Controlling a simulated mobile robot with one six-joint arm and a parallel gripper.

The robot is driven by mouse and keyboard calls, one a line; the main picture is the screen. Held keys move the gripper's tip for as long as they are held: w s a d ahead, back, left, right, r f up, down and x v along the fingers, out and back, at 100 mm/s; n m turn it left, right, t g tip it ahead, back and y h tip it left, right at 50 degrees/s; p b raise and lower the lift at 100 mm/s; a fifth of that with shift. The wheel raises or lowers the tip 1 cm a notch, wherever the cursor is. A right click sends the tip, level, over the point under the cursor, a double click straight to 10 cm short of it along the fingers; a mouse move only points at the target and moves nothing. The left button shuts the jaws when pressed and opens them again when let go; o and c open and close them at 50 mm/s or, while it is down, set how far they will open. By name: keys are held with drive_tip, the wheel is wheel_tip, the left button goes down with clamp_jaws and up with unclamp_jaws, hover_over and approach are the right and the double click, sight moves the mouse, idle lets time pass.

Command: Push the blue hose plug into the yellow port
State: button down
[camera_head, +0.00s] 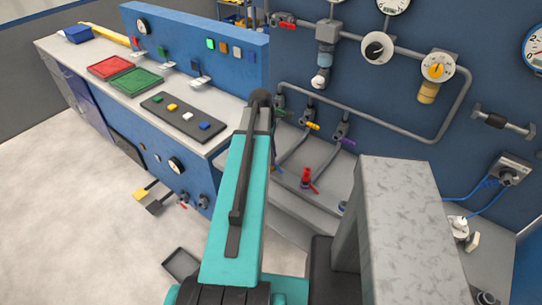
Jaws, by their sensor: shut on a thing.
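My teal arm (236,200) rises through the middle of the head view, with a dark joint (260,97) at its far end. My gripper's fingers do not show; the arm may hide them. I cannot make out the blue hose plug. A small blue round fitting (343,207) sits on the grey bench edge right of the arm. A small yellow fitting (312,126) is on the pipework behind, between green and purple ones; I cannot tell whether it is the yellow port.
A red valve (307,178) stands on the low grey bench. A grey block (400,220) is at right. A blue cable (468,196) runs from a wall box (510,171). Red (110,68) and green (137,80) trays lie on the left counter. Floor at lower left is mostly clear.

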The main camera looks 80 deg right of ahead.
drive_tip(key=c, duration=1.4)
unclamp_jaws()
drive_tip(key=shift+r, duration=0.2)
drive_tip(key=shift+w+r+b, duration=0.35)
drive_tip(key=shift+r+b, duration=0.25)
drive_tip(key=shift+r, duration=1.65)
drive_tip(key=shift+w+r+b, duration=0.35)
drive_tip(key=shift+r+b, duration=0.2)
drive_tip(key=shift+r, duration=1.65)
drive_tip(key=shift+w+r+b, duration=0.35)
drive_tip(key=shift+r+b, duration=0.25)
drive_tip(key=shift+r, duration=1.65)
